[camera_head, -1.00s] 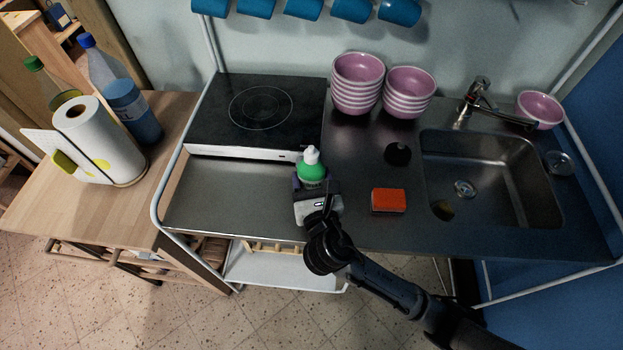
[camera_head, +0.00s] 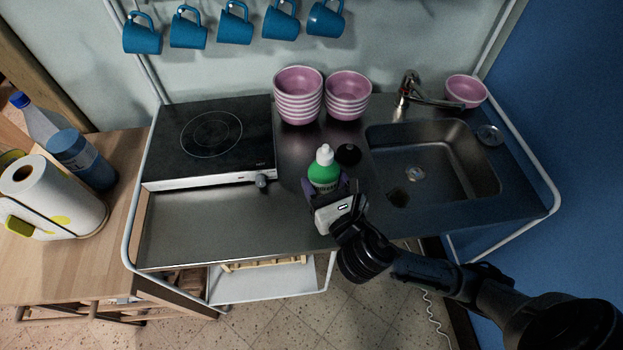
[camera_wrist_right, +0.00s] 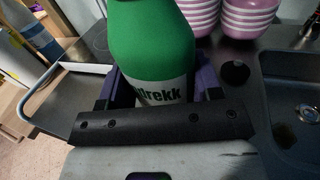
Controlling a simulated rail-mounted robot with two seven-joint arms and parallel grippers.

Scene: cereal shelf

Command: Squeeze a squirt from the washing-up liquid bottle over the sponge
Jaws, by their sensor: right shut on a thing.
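The washing-up liquid bottle (camera_head: 324,173) is green with a white cap and a white label. My right gripper (camera_head: 330,193) is shut on it, with fingers on both sides, and the bottle is roughly upright above the steel worktop left of the sink. In the right wrist view the bottle (camera_wrist_right: 150,40) fills the upper middle, its cap out of frame. I cannot tell how high its base is. The sponge does not show now; my right gripper and bottle cover the area where it lay. My left gripper is not in view.
Stacked pink bowls (camera_head: 298,98) stand behind the bottle, with a small dark round thing (camera_head: 348,154) near them. The sink (camera_head: 440,165) is to the right, the hob (camera_head: 212,135) to the left. The steel surface (camera_head: 205,225) in front of the hob is clear.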

